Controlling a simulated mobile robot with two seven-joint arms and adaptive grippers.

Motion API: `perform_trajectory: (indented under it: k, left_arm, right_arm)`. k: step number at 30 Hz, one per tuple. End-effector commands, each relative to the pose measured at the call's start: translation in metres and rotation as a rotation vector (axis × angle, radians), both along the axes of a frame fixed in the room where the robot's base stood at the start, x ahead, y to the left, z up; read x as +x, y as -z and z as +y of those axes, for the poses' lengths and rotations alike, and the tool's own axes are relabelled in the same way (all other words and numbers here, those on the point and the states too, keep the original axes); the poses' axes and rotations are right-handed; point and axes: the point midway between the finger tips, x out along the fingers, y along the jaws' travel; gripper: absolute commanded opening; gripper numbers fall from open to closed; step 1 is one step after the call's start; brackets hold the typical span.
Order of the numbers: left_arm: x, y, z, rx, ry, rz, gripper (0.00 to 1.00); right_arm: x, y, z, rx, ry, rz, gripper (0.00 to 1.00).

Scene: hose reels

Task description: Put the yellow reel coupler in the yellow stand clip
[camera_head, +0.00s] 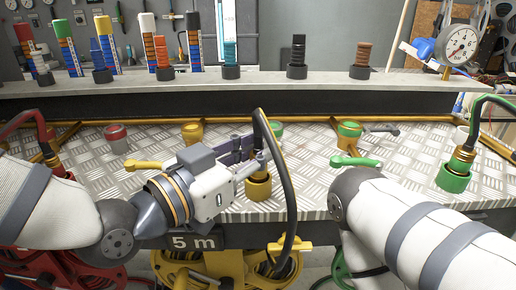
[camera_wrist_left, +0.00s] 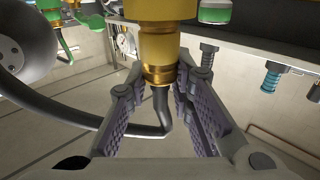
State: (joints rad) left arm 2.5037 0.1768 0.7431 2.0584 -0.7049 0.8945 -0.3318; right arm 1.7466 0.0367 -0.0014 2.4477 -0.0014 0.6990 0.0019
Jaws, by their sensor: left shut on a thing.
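The yellow reel coupler (camera_head: 258,172) has a brass collar and a black hose that arches over from its top. It stands upright at a yellow cup-shaped fitting (camera_head: 257,190) near the bench's front edge. I cannot tell how firmly it sits there. My left gripper (camera_head: 252,158) is shut on it from the left; in the left wrist view its purple pads (camera_wrist_left: 161,86) flank the brass collar (camera_wrist_left: 160,74). A yellow fitting (camera_head: 290,245) on the yellow reel below may be the stand clip, but I cannot tell. My right gripper is out of view.
Red (camera_head: 117,138), yellow (camera_head: 193,133) and green-topped fittings stand farther back on the tread-plate bench. A yellow lever (camera_head: 148,165) and a green lever (camera_head: 355,161) project nearby. A green coupler fitting (camera_head: 453,178) stands right. The black hose hangs over the front edge.

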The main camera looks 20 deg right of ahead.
Motion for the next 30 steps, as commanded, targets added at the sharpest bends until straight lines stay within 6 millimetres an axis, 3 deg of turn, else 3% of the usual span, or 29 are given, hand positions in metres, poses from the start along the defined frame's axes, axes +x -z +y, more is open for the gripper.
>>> perform_trajectory:
  k: [3,4,6,17,30]
  left_arm:
    - [0.000,0.004,0.000,0.000,0.000,0.001,0.00]
    - [0.000,0.004,0.000,0.001,0.000,0.000,0.28]
    - [0.000,0.004,0.000,0.001,0.000,0.000,0.41]
    - [-0.001,-0.002,0.002,0.000,-0.001,-0.001,0.41]
    - [-0.048,-0.001,0.091,-0.001,-0.004,0.000,0.41]
  right_arm:
    - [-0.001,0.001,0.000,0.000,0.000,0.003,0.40]
    - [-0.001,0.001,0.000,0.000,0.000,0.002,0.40]
    - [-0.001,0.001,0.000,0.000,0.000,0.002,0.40]
    - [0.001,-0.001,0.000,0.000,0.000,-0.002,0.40]
    - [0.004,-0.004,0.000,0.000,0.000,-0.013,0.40]
